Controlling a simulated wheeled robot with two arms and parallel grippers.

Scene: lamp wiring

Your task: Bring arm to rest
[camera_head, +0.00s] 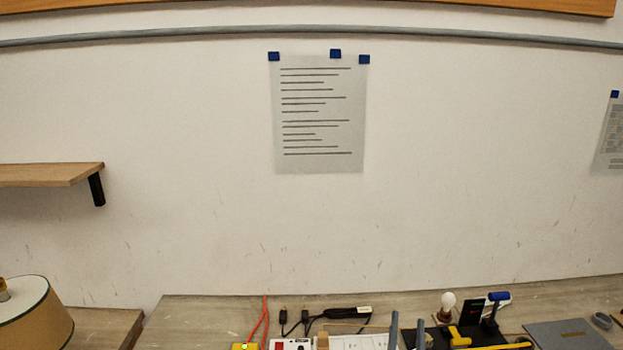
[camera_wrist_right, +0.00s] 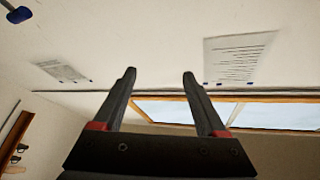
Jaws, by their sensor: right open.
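My right gripper (camera_head: 407,322) shows only as two grey fingertips pointing up at the bottom edge of the head view. In the right wrist view, my right gripper (camera_wrist_right: 160,78) has its two dark fingers spread apart with nothing between them. It points up toward the wall and a window, away from the bench top. My left gripper is in neither view. The rest of my right arm is out of the head view.
A wooden bench (camera_head: 210,310) runs along the bottom of the head view. It carries a light bulb (camera_head: 448,301), dark cables (camera_head: 335,314), a red wire (camera_head: 264,320) and a grey plate (camera_head: 570,334). A lampshade (camera_head: 35,315) stands at left, below a shelf (camera_head: 45,174).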

